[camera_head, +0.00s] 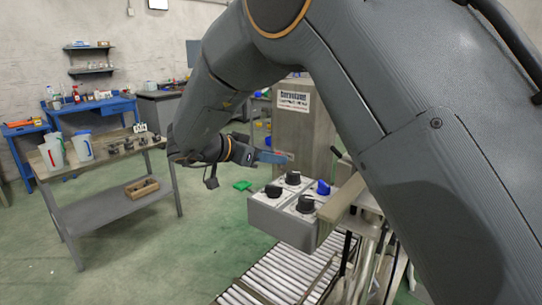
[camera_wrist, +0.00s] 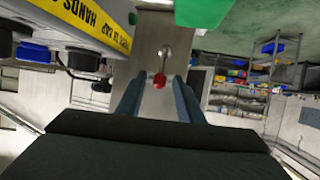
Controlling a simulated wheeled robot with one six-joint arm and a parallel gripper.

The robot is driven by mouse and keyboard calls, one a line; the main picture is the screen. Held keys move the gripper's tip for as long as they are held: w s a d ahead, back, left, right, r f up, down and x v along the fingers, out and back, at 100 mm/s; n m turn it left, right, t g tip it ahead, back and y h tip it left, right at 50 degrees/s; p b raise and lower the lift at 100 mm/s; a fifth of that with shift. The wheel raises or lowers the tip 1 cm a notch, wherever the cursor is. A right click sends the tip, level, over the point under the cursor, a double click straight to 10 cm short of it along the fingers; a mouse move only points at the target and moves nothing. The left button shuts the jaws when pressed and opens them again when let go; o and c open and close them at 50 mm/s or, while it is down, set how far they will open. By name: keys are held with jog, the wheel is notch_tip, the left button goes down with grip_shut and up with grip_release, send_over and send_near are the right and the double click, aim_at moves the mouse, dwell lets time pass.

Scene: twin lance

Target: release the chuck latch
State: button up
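A short metal lever with a red ball knob (camera_wrist: 159,80) stands in front of a grey metal plate (camera_wrist: 148,45) in the wrist view. It looks like the chuck latch, though no label on it can be read. My gripper (camera_wrist: 157,92) is open, with its two blue-grey fingers apart. The knob shows in the gap between them, clear of both fingers. How far it lies from the fingertips is hard to tell. In the head view my gripper (camera_head: 277,157) reaches toward a grey metal cabinet (camera_head: 318,130); the lever is not clear there.
A grey box with black and blue knobs (camera_head: 283,221) stands below and right of my gripper, above a roller conveyor (camera_head: 285,275). A yellow-labelled housing (camera_wrist: 85,35) is close on the left in the wrist view. A table (camera_head: 110,155) with jugs stands at left.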

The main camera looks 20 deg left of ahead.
jog(key=shift+c, duration=0.3)
grip_shut()
jog(key=shift+s+d+m+t+y+p, duration=0.25)
jog(key=shift+d+m+y, duration=0.35)
jog(key=shift+m, duration=0.15)
jog(key=shift+s+d+m+t+y+p, duration=0.1)
jog(key=shift+s+d+m+t+y, duration=0.1)
jog(key=shift+d+m+y, duration=0.45)
jog(key=shift+a, duration=0.15)
jog(key=shift+o, duration=0.3)
grip_release()
jog(key=b+v, duration=0.1)
jog(key=v, duration=0.6)
jog(key=shift+s+a+b, duration=0.2)
jog(key=shift+s+b, duration=0.15)
